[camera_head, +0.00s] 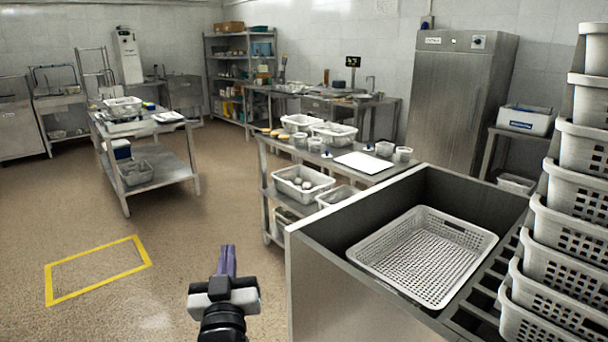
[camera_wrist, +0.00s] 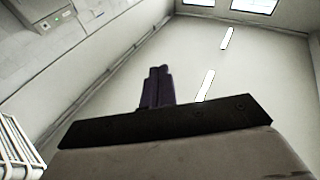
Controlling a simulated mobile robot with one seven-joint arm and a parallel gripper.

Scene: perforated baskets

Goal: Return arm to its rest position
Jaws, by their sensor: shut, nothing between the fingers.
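My gripper (camera_head: 227,260) is at the bottom middle of the head view, left of the steel bin's front wall and over open floor. Its two purple fingers are together with nothing between them. In the wrist view my gripper (camera_wrist: 157,88) shows its closed fingers pointing up, against the walls and the ceiling with its lights. No object is in contact with it.
A grey perforated basket (camera_head: 425,255) lies in the steel bin (camera_head: 350,225) at right. A tall stack of baskets (camera_head: 565,235) stands at the right edge. Steel tables (camera_head: 330,172) stand behind. Floor with a yellow outline (camera_head: 98,270) is clear at left.

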